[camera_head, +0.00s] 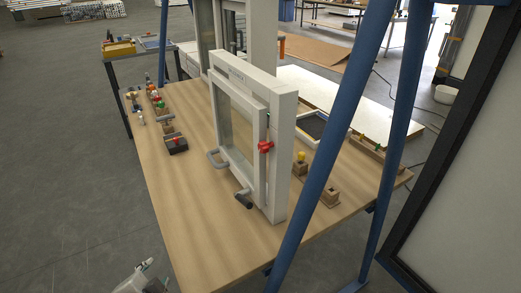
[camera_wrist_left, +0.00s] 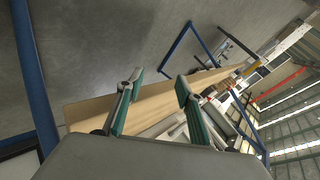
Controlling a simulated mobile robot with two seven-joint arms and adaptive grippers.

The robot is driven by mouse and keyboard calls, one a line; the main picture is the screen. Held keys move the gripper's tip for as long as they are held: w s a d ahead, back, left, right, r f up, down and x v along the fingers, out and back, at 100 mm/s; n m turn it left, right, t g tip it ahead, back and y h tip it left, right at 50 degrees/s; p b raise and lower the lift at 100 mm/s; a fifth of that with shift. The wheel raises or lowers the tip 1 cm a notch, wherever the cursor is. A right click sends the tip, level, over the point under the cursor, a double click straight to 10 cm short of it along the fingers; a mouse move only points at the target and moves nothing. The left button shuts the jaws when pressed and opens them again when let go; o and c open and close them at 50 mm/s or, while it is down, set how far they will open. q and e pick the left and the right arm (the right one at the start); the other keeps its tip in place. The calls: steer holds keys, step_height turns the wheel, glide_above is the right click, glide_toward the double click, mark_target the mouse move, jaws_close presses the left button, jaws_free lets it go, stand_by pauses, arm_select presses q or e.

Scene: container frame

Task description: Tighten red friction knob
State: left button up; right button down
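The red friction knob (camera_head: 265,147) is on the near right upright of a pale window frame (camera_head: 279,170) standing on the wooden table (camera_head: 205,230). My left gripper (camera_head: 148,275) shows only partly at the bottom edge of the head view, in front of the table's near left side and well apart from the knob. In the left wrist view its two green-lined fingers (camera_wrist_left: 160,78) are spread with nothing between them. I cannot pick out the knob in the left wrist view. My right gripper is in neither view.
A grey handle (camera_head: 215,158) and a dark-gripped lever (camera_head: 243,199) stick out from the frame's left face. Blue posts (camera_head: 325,155) cross the right side. Small fixtures (camera_head: 177,145) stand at the left; wooden blocks (camera_head: 329,197) stand at the right. The table's near left is clear.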

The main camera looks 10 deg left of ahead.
arm_select(q)
step_height(320, 180, up, 2)
steer(key=a, duration=0.1)
steer(key=m+t+h, duration=0.6)
steer(key=m+t, duration=0.4)
steer(key=m, duration=0.2)
glide_toward(262, 151)
steer(key=w, duration=0.6)
steer(key=w+d+r+p, duration=0.1)
steer(key=w, duration=0.1)
steer(key=shift+w+d+r, duration=0.1)
steer(key=shift+w, duration=0.25)
jaws_close()
